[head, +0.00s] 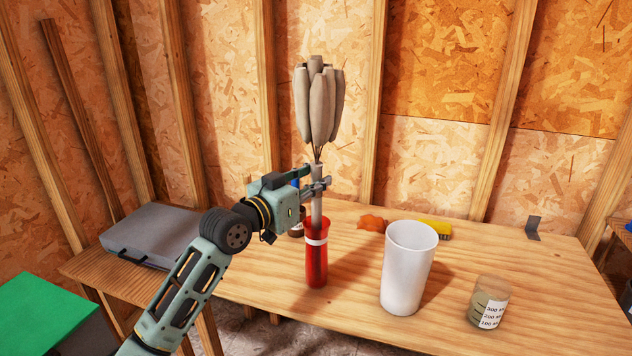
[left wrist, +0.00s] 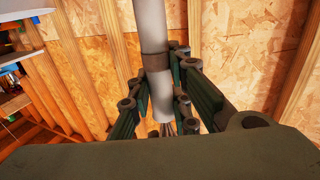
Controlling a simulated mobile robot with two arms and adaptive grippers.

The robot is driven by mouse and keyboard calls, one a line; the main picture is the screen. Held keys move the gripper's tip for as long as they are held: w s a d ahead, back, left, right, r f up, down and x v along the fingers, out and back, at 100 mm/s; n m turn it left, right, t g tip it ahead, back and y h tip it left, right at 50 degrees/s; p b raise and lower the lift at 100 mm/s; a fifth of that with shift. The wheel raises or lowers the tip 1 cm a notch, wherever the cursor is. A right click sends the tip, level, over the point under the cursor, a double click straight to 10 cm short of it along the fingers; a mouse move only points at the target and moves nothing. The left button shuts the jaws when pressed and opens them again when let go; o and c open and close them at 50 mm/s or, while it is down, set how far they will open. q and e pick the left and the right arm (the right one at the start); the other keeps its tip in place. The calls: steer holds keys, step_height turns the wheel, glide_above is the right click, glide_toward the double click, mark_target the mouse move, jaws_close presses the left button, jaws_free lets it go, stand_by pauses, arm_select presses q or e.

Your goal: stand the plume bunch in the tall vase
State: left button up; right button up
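The plume bunch (head: 318,103) has grey-beige plumes on a pale, straight stem. It stands upright, plumes up. My left gripper (head: 318,187) is shut around the stem below the plumes. In the left wrist view the pale stem (left wrist: 150,22), with a brown band, runs between my left gripper's fingers (left wrist: 158,75). A tall, narrow red vase (head: 317,262) with a white band stands upright on the table, directly below the gripper. The stem's lower part meets the vase mouth in the head view; I cannot tell how deep its end is inside. My right gripper is not in view.
On the wooden table (head: 455,310) a wide white container (head: 407,270) stands right of the red vase, and a labelled jar (head: 488,303) farther right. An orange item (head: 372,223) and a yellow item (head: 437,228) lie behind. A grey case (head: 150,235) lies left.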

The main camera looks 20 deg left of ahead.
arm_select(q)
steer(key=o, duration=0.5)
steer(key=shift+v, duration=6)
